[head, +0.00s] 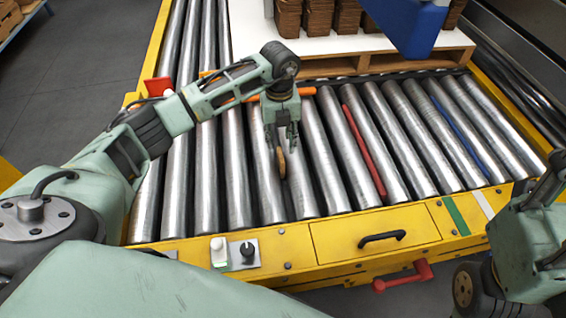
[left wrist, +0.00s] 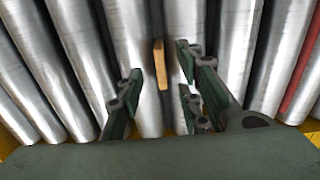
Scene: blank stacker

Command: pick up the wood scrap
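The wood scrap (head: 281,163) is a small thin brown piece at the rollers, just below my left gripper (head: 282,143) in the head view. In the left wrist view the wood scrap (left wrist: 160,65) is a narrow tan strip over a metal roller. My left gripper (left wrist: 157,88) is open there, with its green fingers spread on either side of the scrap. A gap shows between the scrap and the fingers. I cannot tell how far the fingertips are above it. Part of my right arm shows at the right edge of the head view; its gripper cannot be made out.
Metal rollers (head: 207,180) run inside a yellow frame (head: 190,252). A red bar (head: 364,150) and a blue bar (head: 460,138) lie along the rollers to the right. An orange bar (head: 307,91) lies behind my gripper. A pallet (head: 345,66) with brown stacks stands at the back.

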